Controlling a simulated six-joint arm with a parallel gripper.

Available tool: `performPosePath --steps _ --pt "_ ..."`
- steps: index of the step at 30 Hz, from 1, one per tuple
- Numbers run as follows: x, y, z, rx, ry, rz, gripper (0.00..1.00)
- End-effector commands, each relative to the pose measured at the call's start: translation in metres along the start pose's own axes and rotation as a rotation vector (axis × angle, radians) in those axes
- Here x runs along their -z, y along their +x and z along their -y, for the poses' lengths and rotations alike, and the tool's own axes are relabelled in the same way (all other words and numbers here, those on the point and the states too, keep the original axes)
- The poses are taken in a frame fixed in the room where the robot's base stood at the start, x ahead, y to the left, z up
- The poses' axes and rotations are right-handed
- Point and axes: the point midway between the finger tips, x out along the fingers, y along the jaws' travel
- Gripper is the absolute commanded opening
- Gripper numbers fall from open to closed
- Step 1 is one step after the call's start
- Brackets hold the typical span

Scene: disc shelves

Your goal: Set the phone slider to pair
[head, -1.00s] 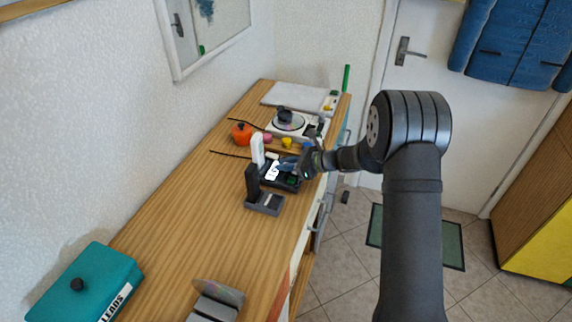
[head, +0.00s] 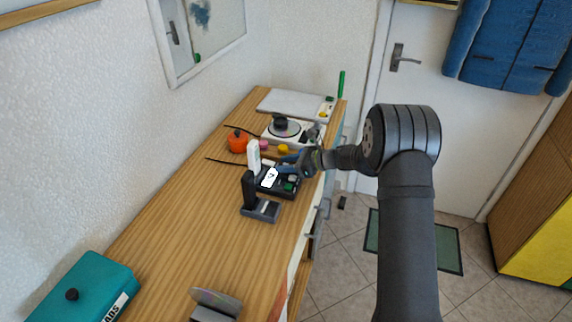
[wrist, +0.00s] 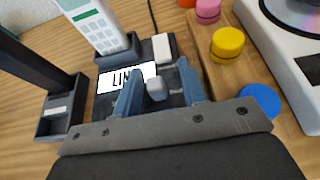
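The phone unit is a black box (head: 282,192) with a white label (head: 269,178) and a white handset (head: 253,158) standing at its back. In the wrist view the label (wrist: 112,78) is partly covered by a finger, so its word cannot be read in full. A small grey-white slider knob (wrist: 157,88) stands on the box beside the label. My gripper (wrist: 162,80) is open, its two blue fingers on either side of the knob with a gap at the right. Whether the left finger touches the knob I cannot tell. In the head view my gripper (head: 296,163) is over the box.
A dark stand (head: 250,190) is close to the box's near-left side. A wooden strip with pink, yellow (wrist: 227,43) and blue (wrist: 260,98) knobs and a white disc player (head: 290,132) lie beyond. An orange pot (head: 238,141) is at left.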

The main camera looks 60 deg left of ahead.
Motion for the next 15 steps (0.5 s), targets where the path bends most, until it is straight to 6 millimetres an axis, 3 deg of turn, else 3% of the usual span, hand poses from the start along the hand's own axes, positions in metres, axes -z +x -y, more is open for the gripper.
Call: performPosePath --steps 8,15 --pt "-0.001 -0.014 0.0 0.0 0.001 0.001 0.38" --pt "0.0 -0.067 0.001 0.003 0.001 0.0 0.38"
